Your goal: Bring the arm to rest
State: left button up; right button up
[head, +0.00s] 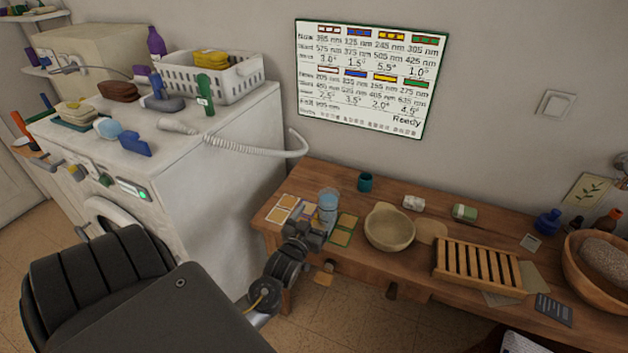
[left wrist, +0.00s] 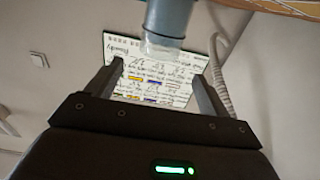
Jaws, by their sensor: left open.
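My left gripper (head: 310,231) is open at the left end of the wooden bench, close beside a blue tumbler (head: 328,203). In the left wrist view, which is upside down, the two fingers stand apart with nothing held between them (left wrist: 161,78). The tumbler (left wrist: 167,20) is centred just beyond the fingertips, with its clear rim toward the picture's middle. I cannot tell whether a finger touches it. My right gripper is not in view.
The bench (head: 395,274) also holds a beige bowl (head: 390,228), a slatted wooden rack (head: 477,267), a teal cup (head: 365,182) and small cards. A white washing machine (head: 215,185) with a basket (head: 212,78) stands left. A written board (head: 367,78) hangs behind.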

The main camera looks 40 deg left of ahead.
pick_arm(q)
jog(key=shift+s+d, duration=0.15)
jog(key=shift+s, duration=0.35)
